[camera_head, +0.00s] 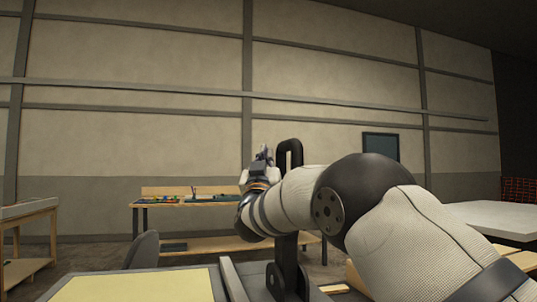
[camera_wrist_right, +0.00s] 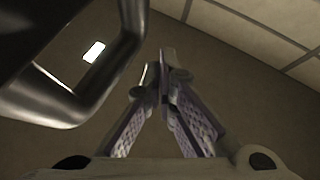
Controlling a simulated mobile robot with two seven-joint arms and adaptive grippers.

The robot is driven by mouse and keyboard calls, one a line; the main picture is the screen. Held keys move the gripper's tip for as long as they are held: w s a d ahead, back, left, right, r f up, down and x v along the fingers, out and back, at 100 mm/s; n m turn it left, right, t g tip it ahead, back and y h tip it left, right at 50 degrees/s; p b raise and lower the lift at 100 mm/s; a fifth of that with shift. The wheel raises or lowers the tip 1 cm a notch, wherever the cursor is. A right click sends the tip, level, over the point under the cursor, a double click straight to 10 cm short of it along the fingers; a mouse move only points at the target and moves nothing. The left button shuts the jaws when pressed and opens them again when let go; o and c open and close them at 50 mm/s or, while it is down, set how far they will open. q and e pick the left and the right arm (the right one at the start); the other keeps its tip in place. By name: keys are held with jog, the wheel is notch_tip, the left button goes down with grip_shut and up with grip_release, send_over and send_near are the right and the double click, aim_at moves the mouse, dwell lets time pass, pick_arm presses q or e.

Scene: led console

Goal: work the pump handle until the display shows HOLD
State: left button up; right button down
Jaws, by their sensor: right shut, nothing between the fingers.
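The black pump handle (camera_head: 289,155) stands upright on the bench, with a loop-shaped grip at its top. Its lower bracket (camera_head: 285,283) shows at the bench edge. My right gripper (camera_head: 264,153) is shut and empty, pointing up just left of the loop in the head view. In the right wrist view, the shut fingers (camera_wrist_right: 168,65) are apart from a dark loop (camera_wrist_right: 120,60) on the left, which looks like the handle grip. My right arm hides the middle of the handle. No readable display shows. My left gripper is out of view.
A yellow panel (camera_head: 135,287) lies on the near bench, with a grey chair back (camera_head: 142,250) behind it. A wooden workbench (camera_head: 185,203) with small items stands by the wall. A pale tabletop (camera_head: 495,217) is at the right. The air above the bench at left is clear.

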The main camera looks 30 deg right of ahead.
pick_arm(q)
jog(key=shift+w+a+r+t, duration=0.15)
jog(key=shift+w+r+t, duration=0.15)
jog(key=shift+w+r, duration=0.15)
pick_arm(e)
jog(key=s+a, duration=0.1)
jog(key=s+a+f, duration=0.1)
jog(key=s, duration=0.1)
jog(key=shift+a+f, duration=0.15)
jog(key=shift+a, duration=0.1)
dwell(1.4)
